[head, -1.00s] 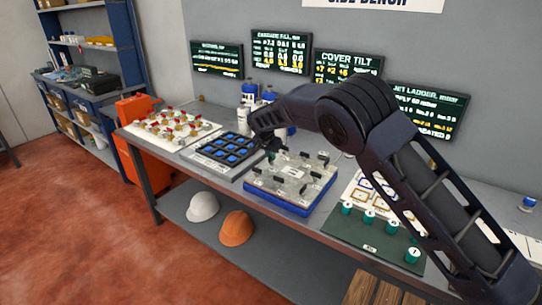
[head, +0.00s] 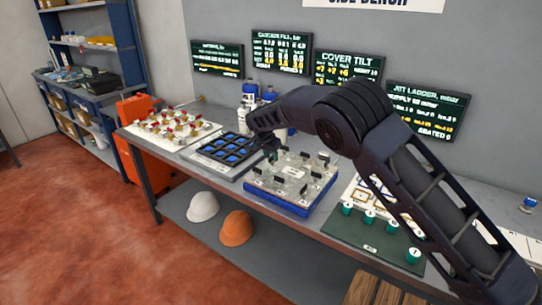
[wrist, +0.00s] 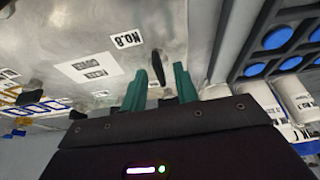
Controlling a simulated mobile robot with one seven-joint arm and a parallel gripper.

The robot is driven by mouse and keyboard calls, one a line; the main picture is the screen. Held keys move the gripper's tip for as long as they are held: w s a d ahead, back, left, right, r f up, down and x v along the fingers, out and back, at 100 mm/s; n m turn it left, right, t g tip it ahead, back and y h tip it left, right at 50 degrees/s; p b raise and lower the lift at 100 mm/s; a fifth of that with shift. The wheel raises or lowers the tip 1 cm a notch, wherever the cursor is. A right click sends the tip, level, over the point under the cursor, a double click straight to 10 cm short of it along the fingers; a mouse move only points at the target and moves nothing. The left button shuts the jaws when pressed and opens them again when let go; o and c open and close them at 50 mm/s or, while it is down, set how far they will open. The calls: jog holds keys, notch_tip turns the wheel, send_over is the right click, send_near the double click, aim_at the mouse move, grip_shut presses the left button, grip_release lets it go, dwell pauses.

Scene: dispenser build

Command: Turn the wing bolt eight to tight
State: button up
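The metal cover plate (head: 292,172) lies on a blue base (head: 270,197) on the bench, with several black wing bolts standing on it. My gripper (head: 271,156) is at its back left corner. In the wrist view, wing bolt eight (wrist: 156,66) is a thin black wing beside the upside-down label NO.8 (wrist: 128,40). The green fingers of my gripper (wrist: 160,84) stand on either side of the wing, with a gap on both sides. The gripper is open. The bolt's lower part and any contact with the plate are hard to make out.
A black tray with blue round pieces (head: 230,149) sits close to the left of the plate. White bottles (head: 246,118) stand behind. A green mat (head: 350,232) with teal-capped pieces lies to the right. Screens hang on the wall.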

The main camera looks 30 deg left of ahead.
jog(key=v, duration=1)
jog(key=shift+s+r, duration=0.25)
jog(key=shift+r, duration=0.1)
